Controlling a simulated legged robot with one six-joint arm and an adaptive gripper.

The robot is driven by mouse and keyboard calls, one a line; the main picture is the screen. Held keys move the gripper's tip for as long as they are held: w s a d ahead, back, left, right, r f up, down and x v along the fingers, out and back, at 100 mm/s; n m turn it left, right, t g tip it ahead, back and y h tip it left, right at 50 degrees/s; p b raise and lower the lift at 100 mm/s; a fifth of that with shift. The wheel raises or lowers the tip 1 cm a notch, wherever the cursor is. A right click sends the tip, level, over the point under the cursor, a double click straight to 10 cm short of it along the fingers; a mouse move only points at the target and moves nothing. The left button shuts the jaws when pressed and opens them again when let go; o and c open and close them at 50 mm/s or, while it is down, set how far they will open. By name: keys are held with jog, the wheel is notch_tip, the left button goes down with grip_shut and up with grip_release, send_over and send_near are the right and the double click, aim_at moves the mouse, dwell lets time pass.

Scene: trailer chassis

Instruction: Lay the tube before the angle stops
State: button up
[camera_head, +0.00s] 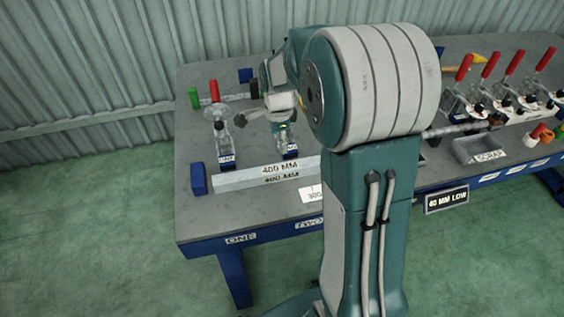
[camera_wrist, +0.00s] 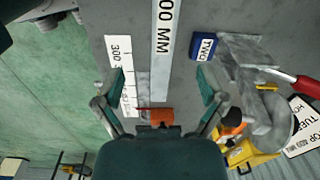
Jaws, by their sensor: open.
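My gripper (camera_wrist: 163,92) is open in the wrist view, its fingers set wide apart above the table. A pale bar marked 400 MM (camera_wrist: 166,45) runs up the picture beyond and between the fingertips; in the head view this bar (camera_head: 240,180) lies near the table's front edge. A small orange piece (camera_wrist: 155,115) shows near the gripper's base; I cannot tell what it is. A grey tube-like bar with a green end (camera_head: 194,97) lies at the back left. I cannot tell which parts are the angle stops. My arm hides much of the table's middle.
A red-handled clamp (camera_head: 218,122) stands behind the blue ONE block (camera_head: 227,161). The TWO block (camera_wrist: 204,47) and another clamp (camera_wrist: 262,92) are right of the fingers. A blue block (camera_head: 198,178) stands at left. A SCRAP tray (camera_head: 476,147) and several clamps are at right.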

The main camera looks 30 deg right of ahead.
jog(key=s+a+r+n+t, duration=0.2)
jog(key=s+a+r+n, duration=0.3)
jog(key=s+r+n, duration=0.45)
jog(key=s+a+r+n+t, duration=0.1)
jog(key=s+a+r+n, duration=0.1)
jog(key=s+n, duration=0.2)
jog(key=s+a+r+n+t, duration=0.1)
jog(key=s+a+n+t, duration=0.1)
jog(key=s+n, duration=0.3)
jog(key=s, duration=0.3)
jog(key=shift+s+r, duration=0.3)
jog(key=shift+r, duration=0.1)
